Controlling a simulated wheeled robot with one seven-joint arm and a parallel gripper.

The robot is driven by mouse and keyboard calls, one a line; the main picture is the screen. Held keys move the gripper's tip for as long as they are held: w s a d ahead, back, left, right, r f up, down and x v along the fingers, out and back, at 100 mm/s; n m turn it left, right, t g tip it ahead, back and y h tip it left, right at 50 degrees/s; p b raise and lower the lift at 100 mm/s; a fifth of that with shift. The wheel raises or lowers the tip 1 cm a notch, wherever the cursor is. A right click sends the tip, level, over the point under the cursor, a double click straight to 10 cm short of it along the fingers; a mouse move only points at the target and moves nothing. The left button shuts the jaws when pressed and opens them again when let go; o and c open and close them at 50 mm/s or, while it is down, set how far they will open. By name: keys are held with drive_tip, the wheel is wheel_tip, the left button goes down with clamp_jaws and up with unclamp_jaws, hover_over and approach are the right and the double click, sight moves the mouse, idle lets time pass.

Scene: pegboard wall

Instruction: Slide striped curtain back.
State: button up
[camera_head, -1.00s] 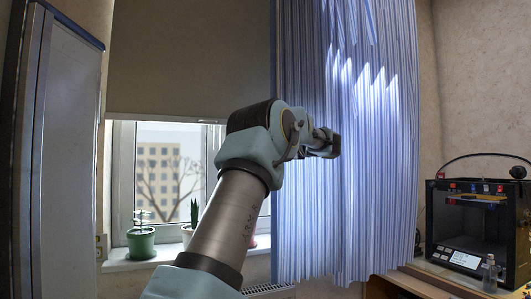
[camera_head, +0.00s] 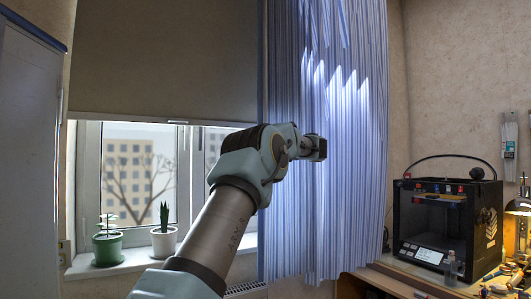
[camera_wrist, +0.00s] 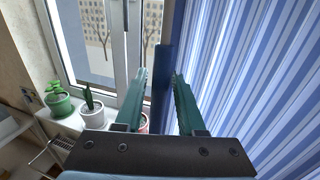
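The blue-and-white striped curtain (camera_head: 345,215) hangs in long folds over the right part of the window. It also fills the right side of the wrist view (camera_wrist: 250,90). My gripper (camera_head: 318,148) is in front of the curtain's left half in the head view. In the wrist view its two green fingers (camera_wrist: 160,92) are open and apart. A narrow dark blue upright strip (camera_wrist: 161,75), apparently the curtain's near edge, shows between the fingers. I cannot tell whether it lies within their reach or beyond, and neither finger is visibly pressed on it.
A beige blind (camera_head: 165,60) covers the window's upper part. Potted plants (camera_head: 107,248) (camera_head: 163,240) stand on the sill (camera_head: 130,262), left of the curtain. A black 3D printer (camera_head: 445,225) stands on a bench to the right. A tall grey panel (camera_head: 30,150) stands at the far left.

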drive_tip(key=shift+o, duration=0.9)
drive_tip(key=b+v, duration=0.4)
drive_tip(key=v, duration=0.6)
drive_tip(key=shift+s+d, duration=0.25)
drive_tip(key=shift+s, duration=0.05)
